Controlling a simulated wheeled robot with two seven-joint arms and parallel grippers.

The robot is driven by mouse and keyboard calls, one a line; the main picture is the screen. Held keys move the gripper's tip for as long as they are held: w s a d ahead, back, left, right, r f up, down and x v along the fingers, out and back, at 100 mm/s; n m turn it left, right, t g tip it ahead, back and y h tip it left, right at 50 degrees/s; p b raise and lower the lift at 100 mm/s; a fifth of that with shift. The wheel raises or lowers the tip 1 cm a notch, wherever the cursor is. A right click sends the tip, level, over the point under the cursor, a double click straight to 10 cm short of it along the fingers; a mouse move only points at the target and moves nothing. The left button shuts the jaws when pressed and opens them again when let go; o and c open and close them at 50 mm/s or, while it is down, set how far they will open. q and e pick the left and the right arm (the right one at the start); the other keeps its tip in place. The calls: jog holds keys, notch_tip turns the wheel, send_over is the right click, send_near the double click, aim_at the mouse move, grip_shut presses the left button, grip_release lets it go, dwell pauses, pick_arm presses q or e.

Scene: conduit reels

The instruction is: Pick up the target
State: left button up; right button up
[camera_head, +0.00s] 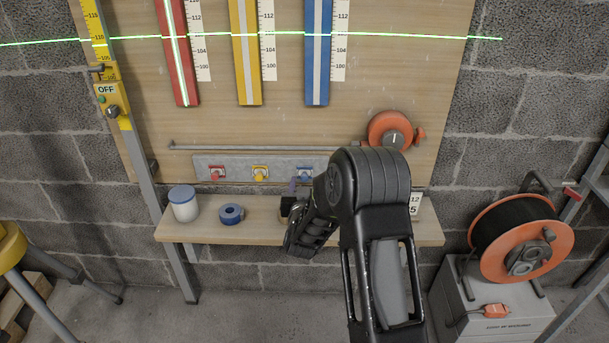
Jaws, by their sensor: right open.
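My right arm rises from the bottom and bends over the wooden shelf (265,232). Its gripper (303,236) is at the shelf's front edge, pointing down and left; the fingers are dark and hard to separate. A small dark block (287,206) shows on the shelf just behind the gripper, partly hidden, with a purple piece above it. A white card with numbers (416,204) stands at the shelf's right, partly hidden by my arm. I cannot tell for sure which thing is the target. My left gripper is not in view.
A white jar with a blue lid (184,206) and a blue tape roll (231,214) stand on the shelf's left. Red, yellow and blue strips (246,60) hang on the board, crossed by a green laser line. An orange cable reel (520,238) stands at right on a grey box (495,300).

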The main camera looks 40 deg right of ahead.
jog(key=shift+x, duration=1.15)
jog(key=shift+c, duration=0.5)
grip_shut()
